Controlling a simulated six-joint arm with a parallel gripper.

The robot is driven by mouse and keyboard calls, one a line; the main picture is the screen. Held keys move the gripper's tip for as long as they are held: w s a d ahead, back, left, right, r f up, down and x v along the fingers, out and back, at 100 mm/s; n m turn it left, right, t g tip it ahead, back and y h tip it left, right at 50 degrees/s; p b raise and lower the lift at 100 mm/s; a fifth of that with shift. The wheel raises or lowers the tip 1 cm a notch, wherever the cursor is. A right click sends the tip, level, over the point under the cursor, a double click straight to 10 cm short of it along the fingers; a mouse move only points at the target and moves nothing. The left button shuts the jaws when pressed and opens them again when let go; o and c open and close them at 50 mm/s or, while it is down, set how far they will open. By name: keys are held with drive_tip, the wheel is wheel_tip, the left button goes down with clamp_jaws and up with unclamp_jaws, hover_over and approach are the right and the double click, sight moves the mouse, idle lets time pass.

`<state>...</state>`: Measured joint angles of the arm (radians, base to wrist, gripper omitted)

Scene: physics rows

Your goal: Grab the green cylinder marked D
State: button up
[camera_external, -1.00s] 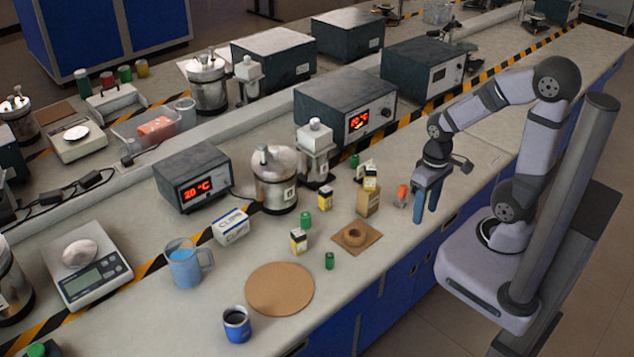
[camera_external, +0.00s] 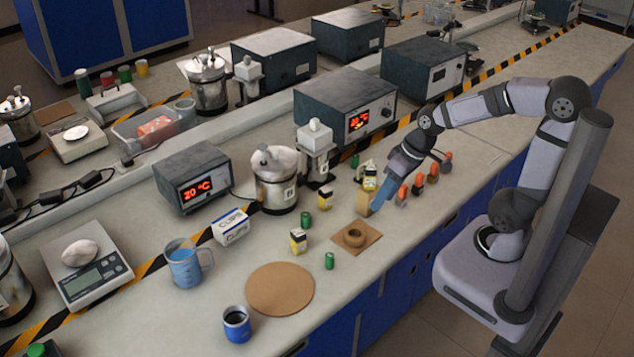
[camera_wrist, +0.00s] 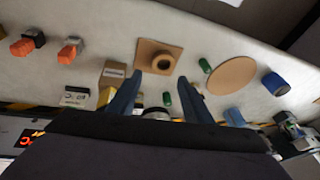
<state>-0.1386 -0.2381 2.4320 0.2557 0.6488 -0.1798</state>
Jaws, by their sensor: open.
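Several small green cylinders stand on the bench, and no letter can be read on them. One green cylinder (camera_external: 329,261) is near the front, between the round brown mat and the square mat; it also shows in the wrist view (camera_wrist: 205,65). Another green cylinder (camera_external: 306,219) stands farther back, beside the metal pot; it shows between my fingers in the wrist view (camera_wrist: 167,98). A third green cylinder (camera_external: 354,160) stands in front of the dark heater box. My gripper (camera_external: 376,207) is open and empty, tilted above the bench beside the cardboard box and right of the square mat.
The square mat (camera_external: 372,246) bears a brown ring (camera_external: 354,237). Close to my gripper are a cardboard box (camera_external: 362,203) and several orange-topped items (camera_external: 418,184). A yellow-black box (camera_external: 298,241) stands between the two nearer green cylinders. The round mat (camera_external: 279,289) is bare.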

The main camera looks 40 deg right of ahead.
sight(308, 217)
drive_tip(key=w+a+r+t+y+b, duration=0.1)
drive_tip(key=w+a+r+t+b, duration=0.3)
drive_tip(key=w+a+t+b, duration=0.8)
drive_tip(key=f+m+h, duration=0.1)
drive_tip(key=f, duration=0.3)
drive_tip(key=f+m+g+h+b, duration=0.1)
drive_tip(key=f+h, duration=0.1)
drive_tip(key=f, duration=0.3)
drive_tip(key=s+f+m+h+b, duration=0.1)
drive_tip(key=f+h, duration=0.1)
drive_tip(key=f, duration=0.3)
drive_tip(key=shift+d+f+g, duration=0.1)
drive_tip(key=shift+d+g, duration=0.25)
drive_tip(key=shift+g, duration=0.05)
drive_tip(key=shift+b+x, duration=0.8)
drive_tip(key=shift+x, duration=2.8)
drive_tip(key=shift+a, duration=0.2)
clamp_jaws()
